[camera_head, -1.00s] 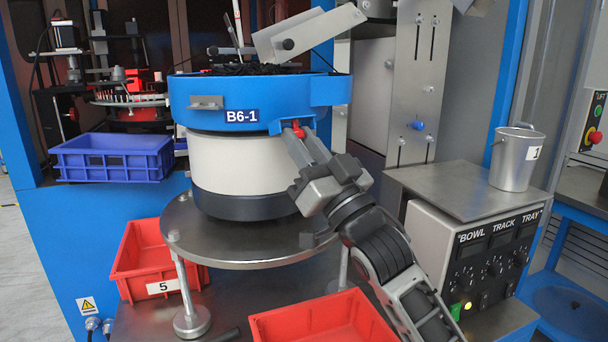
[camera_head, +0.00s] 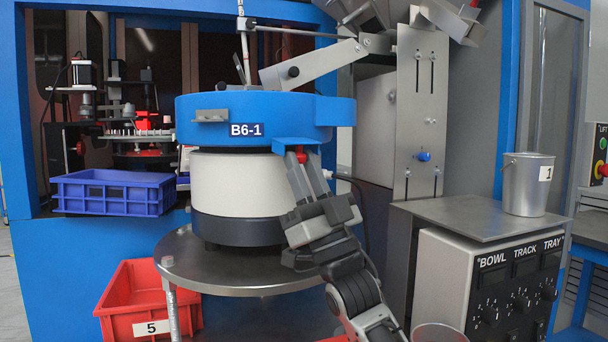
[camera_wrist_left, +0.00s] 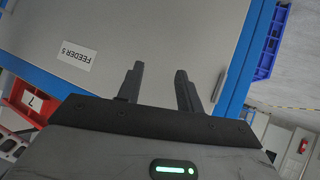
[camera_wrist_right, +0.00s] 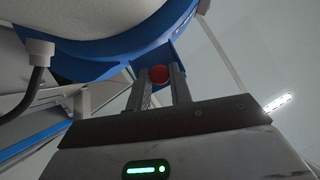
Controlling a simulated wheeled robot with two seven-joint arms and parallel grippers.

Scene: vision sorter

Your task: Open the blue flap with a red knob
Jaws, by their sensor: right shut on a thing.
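The blue flap (camera_head: 297,144) is at the lower right rim of the blue bowl (camera_head: 200,120) labelled B6-1. It juts out below the rim. Its red knob (camera_head: 301,157) hangs at its underside. My right gripper (camera_head: 304,166) reaches up from below and is shut on the red knob. In the right wrist view the knob (camera_wrist_right: 160,74) sits between the fingers, with the blue flap (camera_wrist_right: 172,50) behind it. My left gripper (camera_wrist_left: 156,76) shows only in its own wrist view, with its fingers apart and nothing between them.
The bowl stands on a round metal table (camera_head: 215,268). A blue crate (camera_head: 113,193) is at the left and a red bin (camera_head: 150,298) below it. A control box (camera_head: 440,275) with a metal bucket (camera_head: 527,185) on top is at the right. A grey panel (camera_wrist_left: 160,35) faces my left gripper.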

